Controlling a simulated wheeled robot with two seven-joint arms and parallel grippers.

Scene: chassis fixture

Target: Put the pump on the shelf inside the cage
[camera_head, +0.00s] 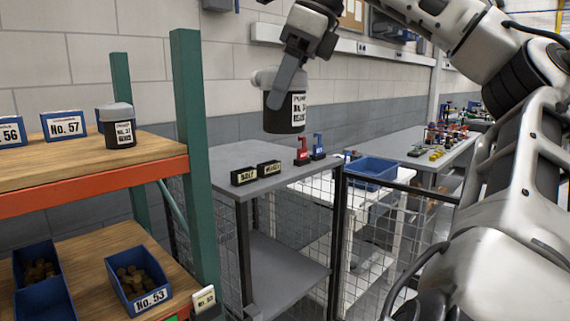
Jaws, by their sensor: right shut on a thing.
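The pump (284,113) is a dark cylinder with a grey top and a white label. My right gripper (284,88) is shut on it from above and holds it in the air, in front of the wall and above the cage's top in the picture. The cage (342,240) has dark posts and wire mesh, with a grey top surface (235,157) and a lower grey shelf (280,270) inside. A similar labelled canister (116,126) stands on the wooden rack at left. My left gripper is not in view.
A rack with green posts (190,130) and an orange beam (90,184) stands at left, holding blue bins (140,280). Small black labelled blocks (256,173) and red and blue items (310,150) sit on the cage's top. A blue tray (371,170) is behind.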

